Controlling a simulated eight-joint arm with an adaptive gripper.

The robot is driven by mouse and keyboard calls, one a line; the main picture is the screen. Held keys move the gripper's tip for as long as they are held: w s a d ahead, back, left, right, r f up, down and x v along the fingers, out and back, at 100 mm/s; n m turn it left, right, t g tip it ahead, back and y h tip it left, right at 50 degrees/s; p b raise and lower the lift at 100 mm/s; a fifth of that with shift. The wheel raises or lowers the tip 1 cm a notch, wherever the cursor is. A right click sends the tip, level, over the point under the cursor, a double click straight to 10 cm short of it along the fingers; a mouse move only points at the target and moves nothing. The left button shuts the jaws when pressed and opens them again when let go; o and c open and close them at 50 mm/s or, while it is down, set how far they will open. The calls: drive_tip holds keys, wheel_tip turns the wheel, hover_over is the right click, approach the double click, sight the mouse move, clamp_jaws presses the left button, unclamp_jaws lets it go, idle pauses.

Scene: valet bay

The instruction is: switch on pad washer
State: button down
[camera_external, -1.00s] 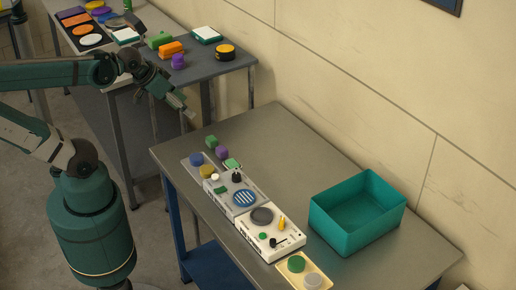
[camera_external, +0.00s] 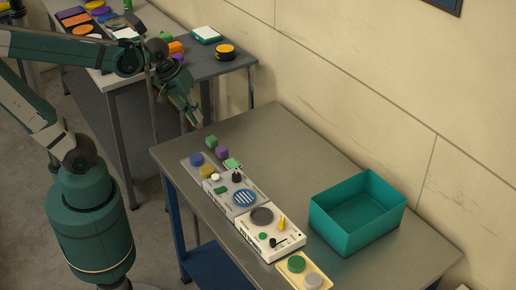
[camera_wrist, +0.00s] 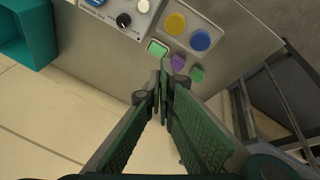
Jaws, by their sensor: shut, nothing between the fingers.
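Two white control units stand joined on the grey table. The rear unit (camera_external: 222,199) has a striped blue disc (camera_external: 244,198), a white knob (camera_external: 215,177), a black knob (camera_external: 237,176) and a green button. The front unit (camera_external: 289,246) has a dark disc (camera_external: 262,215), a yellow lever (camera_external: 282,224), a black control and a green button. My gripper (camera_external: 197,122) is shut and empty, above and beyond the table's far left end. In the wrist view its fingertips (camera_wrist: 165,65) point toward the small blocks; the rear unit shows partly at the top.
A green block (camera_external: 211,142), a purple block (camera_external: 222,152) and a green-topped pad (camera_external: 232,164) lie near the rear unit. A tray holds blue and yellow discs. A teal bin (camera_external: 335,228) stands at right. A second table behind holds several coloured items.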

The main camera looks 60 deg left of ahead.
drive_tip(key=d+n+g+p, duration=0.1)
drive_tip(key=d+n+g, duration=0.1)
drive_tip(key=d+n, duration=0.15)
drive_tip(key=n+g+p, duration=0.4)
drive_tip(key=n, duration=0.5)
hover_over(217, 190)
drive_tip(key=w, duration=0.1)
drive_tip(key=shift+y, duration=0.4)
drive_tip(key=shift+w+d+f, duration=0.1)
drive_tip(key=shift+f, duration=1.05)
drive_tip(key=shift+w+f, duration=0.1)
drive_tip(key=shift+f, duration=1)
drive_tip(key=shift+f, duration=0.15)
drive_tip(key=shift+s+f+b, duration=0.25)
drive_tip(key=shift+s+f, duration=0.05)
drive_tip(key=shift+f, duration=1.95)
drive_tip(key=shift+s+f+b, duration=0.25)
drive_tip(key=shift+f+b, duration=0.05)
drive_tip(key=shift+f, duration=2)
drive_tip(key=shift+s+f+b, duration=0.25)
drive_tip(key=shift+s+f, duration=0.05)
drive_tip(key=shift+f, duration=1.95)
drive_tip(key=shift+f, duration=0.1)
drive_tip(key=shift+s+f+t+b, duration=0.2)
drive_tip(key=shift+f+t+b, duration=0.2)
drive_tip(key=shift+t+b, duration=0.15)
drive_tip(key=shift+w+r, duration=0.2)
drive_tip(key=shift+w, duration=0.1)
